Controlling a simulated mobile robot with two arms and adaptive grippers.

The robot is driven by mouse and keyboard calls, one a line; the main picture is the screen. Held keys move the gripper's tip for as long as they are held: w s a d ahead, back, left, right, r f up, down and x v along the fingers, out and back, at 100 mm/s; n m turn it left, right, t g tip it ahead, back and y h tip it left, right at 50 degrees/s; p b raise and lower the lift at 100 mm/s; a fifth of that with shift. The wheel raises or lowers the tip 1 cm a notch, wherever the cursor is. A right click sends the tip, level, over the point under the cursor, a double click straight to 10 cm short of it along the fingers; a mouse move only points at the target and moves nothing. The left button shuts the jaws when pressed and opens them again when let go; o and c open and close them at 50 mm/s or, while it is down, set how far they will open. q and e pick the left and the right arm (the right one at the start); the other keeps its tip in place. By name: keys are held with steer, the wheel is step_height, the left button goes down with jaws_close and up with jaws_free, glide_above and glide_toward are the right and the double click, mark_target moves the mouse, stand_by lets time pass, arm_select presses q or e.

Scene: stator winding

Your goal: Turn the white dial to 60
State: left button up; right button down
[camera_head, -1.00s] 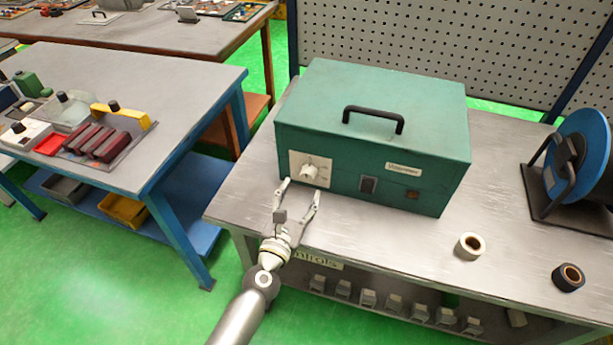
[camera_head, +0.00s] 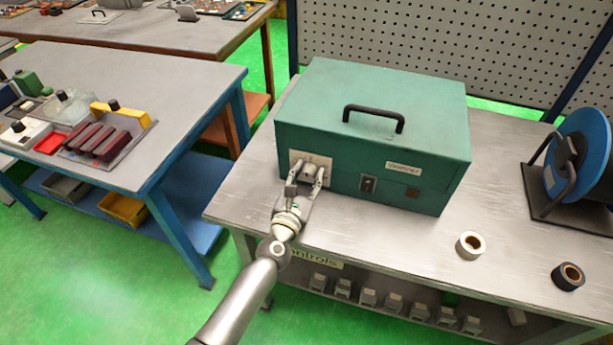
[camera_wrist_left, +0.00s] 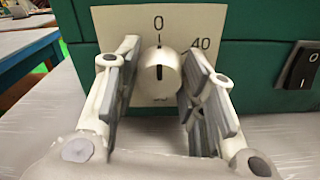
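The white dial (camera_head: 309,172) sits on a pale scale plate on the front of the green box (camera_head: 430,185). In the left wrist view the dial (camera_wrist_left: 160,72) shows a vertical dark mark in line with the 0 at the top. The 40 is at the upper right; a number below is partly hidden. My left gripper (camera_head: 308,168) is open, with one finger on each side of the dial. In the left wrist view its fingers (camera_wrist_left: 164,52) stand beside the dial; I cannot tell if either touches it. My right gripper is not in view.
A black rocker switch (camera_wrist_left: 299,66) is right of the dial. The box stands on a grey workbench (camera_head: 380,240). A white tape roll (camera_head: 470,245), a black tape roll (camera_head: 568,277) and a blue reel (camera_head: 583,150) are farther right. The bench front is clear.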

arm_select(q)
steer(key=c, duration=0.5)
steer(key=shift+o, duration=0.2)
steer(key=shift+m, duration=0.3)
steer(key=m, duration=1)
steer(key=shift+m, duration=0.4)
steer(key=m+p, duration=0.1)
steer(key=m, duration=0.5)
steer(key=m+p, duration=0.1)
steer(key=m, duration=0.5)
steer(key=shift+f, duration=0.15)
steer(key=shift+m, duration=0.3)
